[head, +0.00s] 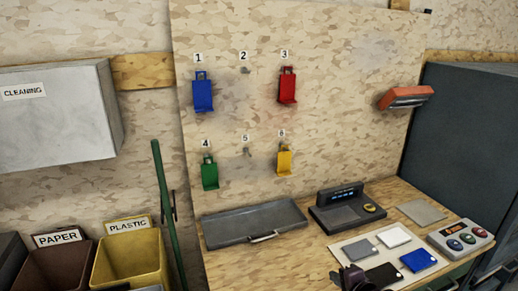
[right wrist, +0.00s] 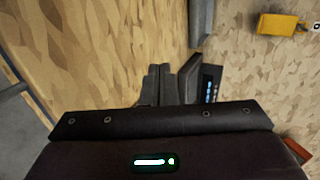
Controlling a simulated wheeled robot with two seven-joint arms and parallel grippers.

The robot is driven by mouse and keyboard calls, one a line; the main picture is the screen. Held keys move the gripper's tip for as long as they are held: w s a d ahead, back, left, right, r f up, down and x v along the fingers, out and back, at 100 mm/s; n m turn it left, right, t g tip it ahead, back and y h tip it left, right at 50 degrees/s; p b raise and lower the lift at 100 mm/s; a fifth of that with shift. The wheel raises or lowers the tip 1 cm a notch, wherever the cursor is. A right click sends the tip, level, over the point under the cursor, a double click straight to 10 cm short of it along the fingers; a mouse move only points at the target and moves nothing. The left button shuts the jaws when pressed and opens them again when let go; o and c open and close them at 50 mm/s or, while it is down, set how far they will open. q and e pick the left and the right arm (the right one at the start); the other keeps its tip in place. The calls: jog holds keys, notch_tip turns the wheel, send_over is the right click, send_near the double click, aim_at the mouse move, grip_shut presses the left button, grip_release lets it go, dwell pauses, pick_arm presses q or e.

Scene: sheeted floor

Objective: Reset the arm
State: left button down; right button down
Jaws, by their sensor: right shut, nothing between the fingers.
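My right gripper (head: 352,278) shows at the bottom edge of the head view, dark, over the front of the wooden table (head: 310,262). In the right wrist view its dark fingers (right wrist: 172,84) are together with nothing between them. It is beside the light board with the coloured cards, and I cannot tell how high above the table it is. The rest of the right arm is mostly out of the head view. My left gripper is in neither view.
The table holds a grey tray (head: 255,222), a display device (head: 346,207), a card board (head: 340,245) and a button box (head: 460,238). Coloured holders, including a yellow one (head: 284,161), hang on the wall panel. Bins, including a yellow one (head: 128,257), stand left.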

jog(key=shift+s+d+n, duration=0.25)
jog(key=shift+s+n, duration=0.15)
jog(key=shift+s, duration=0.3)
jog(key=shift+s+d+h, duration=0.1)
jog(key=shift+s+h, duration=0.2)
jog(key=shift+s, duration=0.05)
jog(key=shift+s+f+n+g+h, duration=0.3)
jog(key=shift+s+f+n+g, duration=0.25)
jog(key=shift+n, duration=0.35)
jog(key=s+a+r+n+g+h, duration=0.1)
jog(key=s+a+r+n+g, duration=0.15)
jog(key=s+n, duration=0.75)
jog(key=s+a+r+n+g+h, duration=0.1)
jog(key=s+r+n+g+h, duration=0.2)
jog(key=s, duration=1.3)
notch_tip(320, 180, down, 29)
jog(key=s+g+y, duration=0.1)
jog(key=g, duration=0.2)
jog(key=s+d+f, duration=0.2)
jog(key=s+f, duration=0.7)
jog(key=s, duration=0.1)
jog(key=s+d+f+n, duration=0.1)
jog(key=s+f, duration=0.9)
jog(key=shift+s+d+f+g, duration=0.15)
jog(key=shift+s+d+g, duration=0.05)
jog(key=shift+d+g, duration=0.2)
